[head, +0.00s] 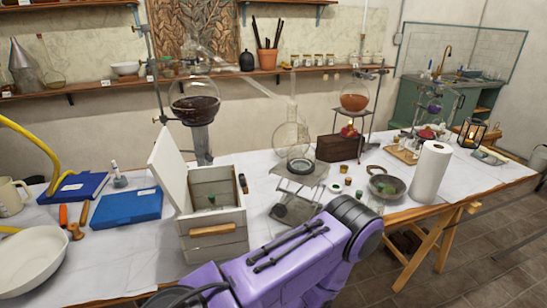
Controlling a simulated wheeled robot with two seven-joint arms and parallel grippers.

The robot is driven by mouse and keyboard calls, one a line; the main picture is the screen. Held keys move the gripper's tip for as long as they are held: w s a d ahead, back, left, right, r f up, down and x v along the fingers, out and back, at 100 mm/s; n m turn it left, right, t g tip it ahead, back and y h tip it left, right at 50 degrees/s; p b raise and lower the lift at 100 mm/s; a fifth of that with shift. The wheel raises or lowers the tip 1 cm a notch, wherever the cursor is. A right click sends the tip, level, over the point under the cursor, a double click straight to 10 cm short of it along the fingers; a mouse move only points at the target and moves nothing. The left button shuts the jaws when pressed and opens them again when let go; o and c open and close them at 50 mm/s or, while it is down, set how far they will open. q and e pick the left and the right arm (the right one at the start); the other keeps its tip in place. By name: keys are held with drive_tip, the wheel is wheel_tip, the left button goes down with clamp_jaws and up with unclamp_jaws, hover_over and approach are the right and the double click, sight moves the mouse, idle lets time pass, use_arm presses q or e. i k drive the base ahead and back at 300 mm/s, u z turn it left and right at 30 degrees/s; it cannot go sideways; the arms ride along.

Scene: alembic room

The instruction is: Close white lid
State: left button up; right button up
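A white wooden box (217,237) with a small brown handle (213,230) on its front stands on the table, left of the picture's middle. Its white lid (170,170) is open. It stands up along the box's left side and leans out to the left. The box's top is uncovered, and a small green item (211,200) shows inside. A purple arm of mine crosses the bottom middle, in front of and right of the box. Neither of my grippers can be seen.
Blue cases (127,206), a white bowl (32,258) and orange-handled tools (76,224) lie left of the box. A dark-filled flask (196,105) stands behind it. Right are a lab-jack stand (298,178), a metal bowl (386,185) and a paper roll (430,172).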

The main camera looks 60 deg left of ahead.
sight(168, 166)
drive_tip(key=z, duration=0.85)
drive_tip(key=k, duration=1.45)
drive_tip(key=u, duration=2.15)
